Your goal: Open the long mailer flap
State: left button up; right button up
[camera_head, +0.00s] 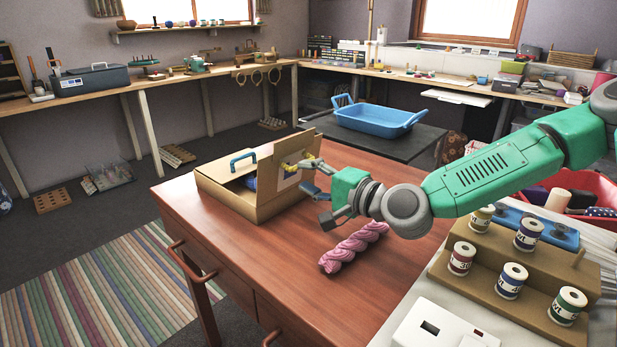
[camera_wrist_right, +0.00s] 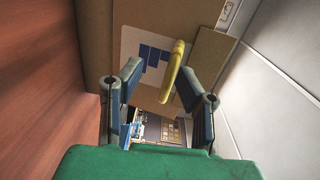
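The cardboard mailer box (camera_head: 238,200) sits on the wooden table's far left part. One flap (camera_head: 268,168) stands raised at its right side, with a yellow handle (camera_head: 296,162) and a pale label. Another panel with a blue handle (camera_head: 243,160) slopes on the left, and something blue shows inside the box. My right gripper (camera_head: 308,178) is at the yellow-handled flap. In the wrist view my right gripper (camera_wrist_right: 158,80) is open, with the yellow handle (camera_wrist_right: 173,70) between its fingers, nearer the right one; contact cannot be told. My left gripper is out of view.
A pink yarn skein (camera_head: 353,247) lies on the table below my right forearm. A cardboard stand with several thread spools (camera_head: 510,281) is at the right. A blue tray (camera_head: 379,119) rests on a dark surface behind.

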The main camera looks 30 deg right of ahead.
notch_tip(320, 180, up, 10)
dwell(0.6)
jog(key=shift+f, duration=0.1)
